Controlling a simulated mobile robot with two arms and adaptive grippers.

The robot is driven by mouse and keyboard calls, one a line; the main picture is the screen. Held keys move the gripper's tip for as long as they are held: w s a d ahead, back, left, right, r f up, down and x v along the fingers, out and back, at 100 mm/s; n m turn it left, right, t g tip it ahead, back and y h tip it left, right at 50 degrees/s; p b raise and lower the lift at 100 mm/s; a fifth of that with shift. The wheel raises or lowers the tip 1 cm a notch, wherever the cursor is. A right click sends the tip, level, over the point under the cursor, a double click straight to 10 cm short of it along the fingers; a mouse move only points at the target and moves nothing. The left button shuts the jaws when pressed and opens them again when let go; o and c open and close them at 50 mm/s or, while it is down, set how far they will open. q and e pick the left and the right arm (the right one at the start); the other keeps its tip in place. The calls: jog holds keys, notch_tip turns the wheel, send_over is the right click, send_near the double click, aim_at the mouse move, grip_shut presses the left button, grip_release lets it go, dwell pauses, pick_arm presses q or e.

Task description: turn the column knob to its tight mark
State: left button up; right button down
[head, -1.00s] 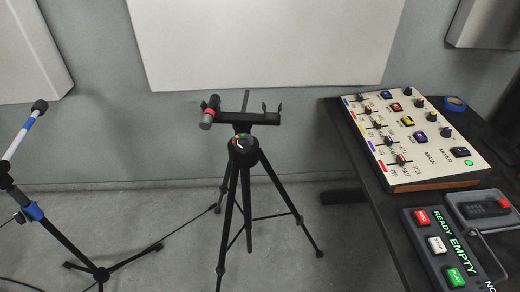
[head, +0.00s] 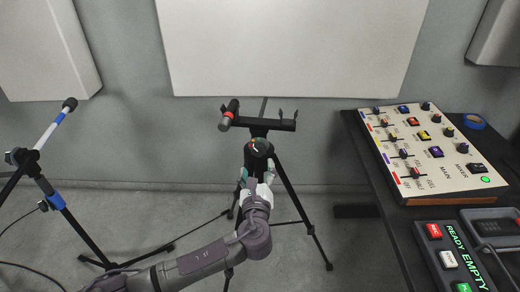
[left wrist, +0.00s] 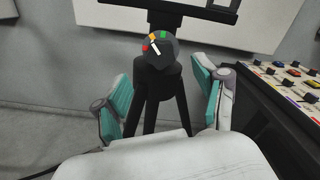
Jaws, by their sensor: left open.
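The column knob (head: 259,146) is a dark round dial at the top of the black tripod (head: 289,196), just under the crossbar. In the left wrist view the knob (left wrist: 158,48) shows a white pointer line tilted to the upper left, near a yellow mark, with a red mark at left and a green mark at upper right. My left gripper (head: 257,176) is just below the knob in the head view. In the left wrist view its two teal fingers (left wrist: 163,97) are spread wide, empty, and apart from the knob. My right gripper is not in view.
A crossbar (head: 262,123) on the tripod carries a dark microphone with a red band (head: 230,114). A microphone stand (head: 75,229) is at left. A black desk (head: 366,150) with a mixer (head: 425,150) and a button panel (head: 450,257) is at right.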

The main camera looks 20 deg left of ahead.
aim_at(258, 151)
pick_arm(q)
jog(key=x, duration=0.9)
jog(key=shift+w+f, duration=0.1)
jog(key=shift+w, duration=0.05)
jog(key=c, duration=1.2)
jog(key=shift+o, duration=0.2)
jog(key=m+p, duration=0.1)
jog(key=p, duration=0.1)
jog(key=m+p, duration=0.2)
jog(key=shift+r, duration=0.25)
jog(key=m+p, duration=0.2)
jog(key=m, duration=0.1)
jog(key=shift+d+p, duration=0.1)
jog(key=shift+p, duration=0.25)
jog(key=shift+f+m+p, duration=0.2)
jog(key=shift+m+p, duration=0.4)
jog(key=shift+m, duration=0.4)
